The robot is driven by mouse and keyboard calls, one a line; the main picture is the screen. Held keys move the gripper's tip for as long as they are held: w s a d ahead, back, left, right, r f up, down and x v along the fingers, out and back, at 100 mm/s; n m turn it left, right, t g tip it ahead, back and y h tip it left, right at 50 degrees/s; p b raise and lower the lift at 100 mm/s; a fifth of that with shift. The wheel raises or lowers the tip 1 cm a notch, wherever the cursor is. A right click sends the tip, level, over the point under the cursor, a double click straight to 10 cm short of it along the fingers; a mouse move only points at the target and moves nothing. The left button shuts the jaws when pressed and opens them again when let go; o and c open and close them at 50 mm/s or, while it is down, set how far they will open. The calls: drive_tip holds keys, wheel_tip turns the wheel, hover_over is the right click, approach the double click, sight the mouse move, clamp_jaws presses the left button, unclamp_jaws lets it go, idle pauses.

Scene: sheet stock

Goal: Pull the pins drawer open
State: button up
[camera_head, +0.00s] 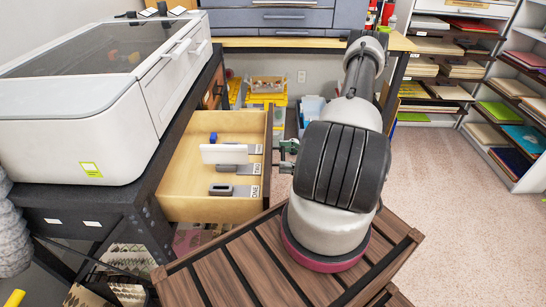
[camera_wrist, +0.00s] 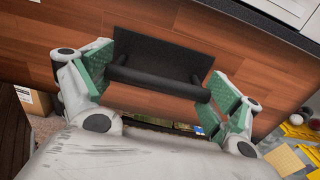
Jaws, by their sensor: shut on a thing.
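A light wooden drawer (camera_head: 212,209) stands pulled out from under the bench in the head view, its inside visible. It holds a white block or card (camera_head: 224,154) and grey pieces beside small labels. In the wrist view its brown wooden front (camera_wrist: 170,104) bears a black bar handle (camera_wrist: 158,82) with a back plate. My gripper (camera_wrist: 163,86) is shut on this handle, one green-padded finger at each end of the bar. In the head view my gripper (camera_head: 288,156) is at the drawer's right-hand front, partly hidden behind my arm. I cannot read a pins label.
A white machine with a dark lid (camera_head: 70,120) sits on the dark bench above the drawer. A slatted brown surface (camera_head: 225,275) is close in front. Blue-grey flat drawers (camera_head: 290,18) stand behind. Shelves of sheets (camera_head: 505,95) line the right, with open floor (camera_head: 450,200) before them.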

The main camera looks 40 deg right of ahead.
drive_tip(key=shift+s+d, duration=0.2)
drive_tip(key=o, duration=1.2)
drive_tip(key=shift+d, duration=0.1)
drive_tip(key=v, duration=1.2)
